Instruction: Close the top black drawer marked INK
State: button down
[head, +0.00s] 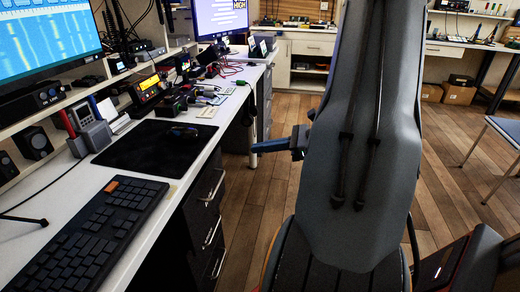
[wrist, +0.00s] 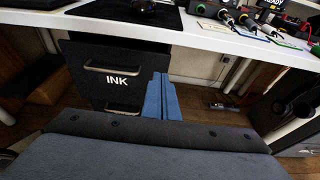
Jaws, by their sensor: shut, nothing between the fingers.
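The black INK drawer (wrist: 90,75) shows in the wrist view under the white desktop, with white lettering and a silver bar handle above it. In the head view the black drawer stack (head: 205,200) is seen edge-on below the desk, with several silver handles. How far the INK drawer stands out is hard to tell. My gripper (wrist: 160,76) has its blue fingers together and empty, in front of the right side of the INK front, right of the handle. In the head view my gripper (head: 254,148) points left, beyond the near drawers. Contact cannot be told.
The white desk (head: 150,205) carries a keyboard (head: 90,235), a black mat (head: 155,146) and radio gear. Its edge overhangs the drawers. Wooden floor (head: 260,200) is open between the desk and my arm. A blue-seated chair or stool (head: 505,128) stands at the right.

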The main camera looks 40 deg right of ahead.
jog(key=b, duration=0.1)
send_near(218, 151)
jog(key=x, duration=0.4)
jog(key=shift+w+a+f, duration=0.1)
jog(key=shift+w+f, duration=0.15)
jog(key=shift+f, duration=0.15)
jog(key=shift+w+a, duration=0.4)
jog(key=shift+w, duration=0.15)
jog(key=shift+w, duration=0.15)
